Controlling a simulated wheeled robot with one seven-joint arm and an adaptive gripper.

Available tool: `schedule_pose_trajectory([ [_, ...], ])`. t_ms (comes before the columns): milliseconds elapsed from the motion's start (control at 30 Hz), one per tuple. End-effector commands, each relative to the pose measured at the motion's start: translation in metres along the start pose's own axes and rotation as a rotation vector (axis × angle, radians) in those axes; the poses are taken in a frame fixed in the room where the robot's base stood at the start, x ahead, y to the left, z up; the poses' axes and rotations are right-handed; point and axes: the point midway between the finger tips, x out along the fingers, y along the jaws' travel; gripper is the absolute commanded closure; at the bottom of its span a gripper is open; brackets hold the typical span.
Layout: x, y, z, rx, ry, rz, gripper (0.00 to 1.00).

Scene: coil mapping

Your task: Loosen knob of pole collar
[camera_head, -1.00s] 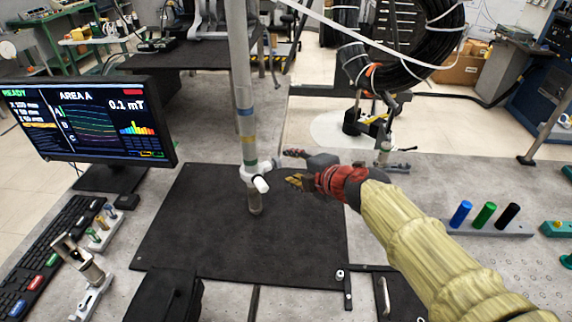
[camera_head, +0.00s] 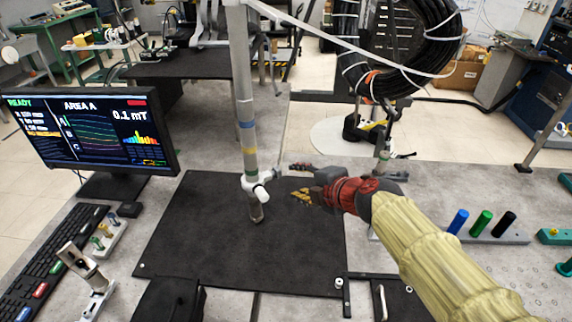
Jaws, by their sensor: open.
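A grey pole (camera_head: 242,90) with blue, yellow and green bands stands over a black mat (camera_head: 190,235). A white collar (camera_head: 250,182) sits around the pole below the green band. Its white knob (camera_head: 261,192) sticks out toward the lower right. My gripper (camera_head: 298,181) is to the right of the collar, apart from it, with its fingers pointing left toward it. The fingers are spread and nothing is between them.
A monitor (camera_head: 85,130) and a keyboard (camera_head: 50,255) are at left. A small fixture (camera_head: 82,262) stands in front of the keyboard. A rack with blue, green and black cylinders (camera_head: 490,232) is at right. A large black cable coil (camera_head: 405,45) hangs behind. A pale strap (camera_head: 340,35) crosses the top.

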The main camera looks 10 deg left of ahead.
Motion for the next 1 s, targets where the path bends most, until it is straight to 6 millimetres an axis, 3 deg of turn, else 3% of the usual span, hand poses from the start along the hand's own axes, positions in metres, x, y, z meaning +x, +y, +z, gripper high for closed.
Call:
schedule_pose_trajectory([
  [633, 0.060, 0.067, 0.019, 0.033, 0.080, -0.218, 0.56],
  [1000, 0.102, 0.097, 0.019, 0.254, 0.136, -0.370, 0.56],
])
